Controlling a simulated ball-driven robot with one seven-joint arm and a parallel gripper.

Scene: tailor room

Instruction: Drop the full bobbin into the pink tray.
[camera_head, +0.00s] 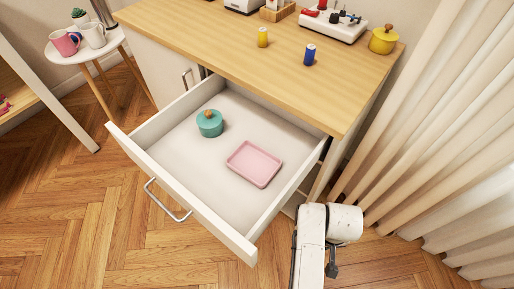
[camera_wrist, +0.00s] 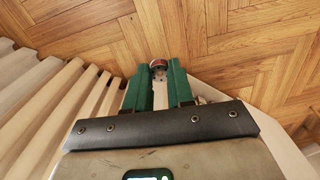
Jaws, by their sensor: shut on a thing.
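The pink tray (camera_head: 254,163) lies flat and empty in the right part of the open drawer. In the wrist view my gripper (camera_wrist: 159,76) has its green fingers shut on a small round bobbin (camera_wrist: 158,64). The bobbin has a dark red rim and a paler face, and it sits at the fingertips, over the wood floor. How much thread it carries is too small to tell. In the head view my white arm shows at the lower right, outside the drawer; the bobbin cannot be made out there.
The white drawer (camera_head: 190,207) also holds a teal lidded pot (camera_head: 210,124) left of the tray. A yellow spool (camera_head: 262,37), a blue spool (camera_head: 309,54) and a yellow pot (camera_head: 384,39) stand on the wooden counter (camera_head: 215,40). Curtains (camera_head: 430,120) hang at the right.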

